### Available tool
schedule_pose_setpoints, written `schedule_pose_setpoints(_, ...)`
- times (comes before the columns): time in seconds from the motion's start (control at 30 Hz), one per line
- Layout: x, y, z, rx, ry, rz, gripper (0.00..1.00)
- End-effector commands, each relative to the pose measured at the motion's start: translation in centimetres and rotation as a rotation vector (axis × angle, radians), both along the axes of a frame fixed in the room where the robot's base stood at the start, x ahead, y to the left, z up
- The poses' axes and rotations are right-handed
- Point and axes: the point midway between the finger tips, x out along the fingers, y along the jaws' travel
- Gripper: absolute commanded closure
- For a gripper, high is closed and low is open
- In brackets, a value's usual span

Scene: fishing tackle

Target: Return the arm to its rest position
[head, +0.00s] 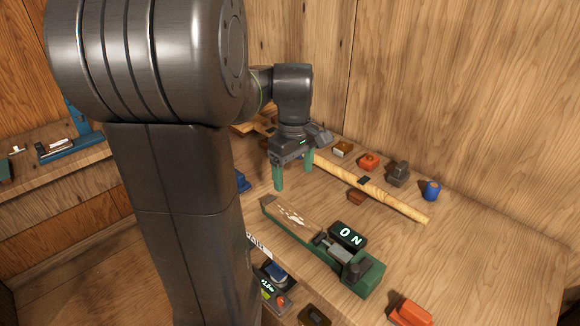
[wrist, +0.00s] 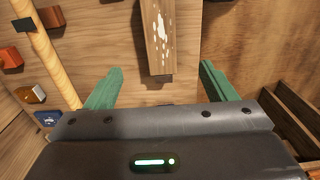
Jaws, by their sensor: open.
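My gripper (head: 293,172) has two green fingers and hangs above the wooden workbench (head: 480,235). Its fingers are apart with nothing between them. In the wrist view my gripper (wrist: 160,82) is also open, and the end of a wooden bar with white flaked marks (wrist: 158,35) shows beyond the fingertips. In the head view that bar (head: 290,214) belongs to a green clamp-like device (head: 365,278) on the bench, in front of and below my gripper. My dark arm fills much of the left of the head view and hides part of the bench.
A long pale rod (head: 385,193) lies behind the device. A blue jar (head: 431,190), a grey item (head: 398,174) and a red item (head: 369,161) stand near the back wall. A black "ON" block (head: 348,236) is beside the device. An orange box (head: 410,313) sits at the front. The bench's right side is clear.

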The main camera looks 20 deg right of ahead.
Motion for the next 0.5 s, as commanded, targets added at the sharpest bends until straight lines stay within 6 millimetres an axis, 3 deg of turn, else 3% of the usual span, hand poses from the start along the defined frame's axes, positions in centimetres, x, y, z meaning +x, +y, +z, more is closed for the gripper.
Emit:
schedule_pose_setpoints(0.27,0.0,0.0,-0.4,0.001,0.001,0.0,0.22)
schedule_pose_setpoints(0.5,-0.1,0.0,-3.8,0.003,0.004,0.0,0.22)
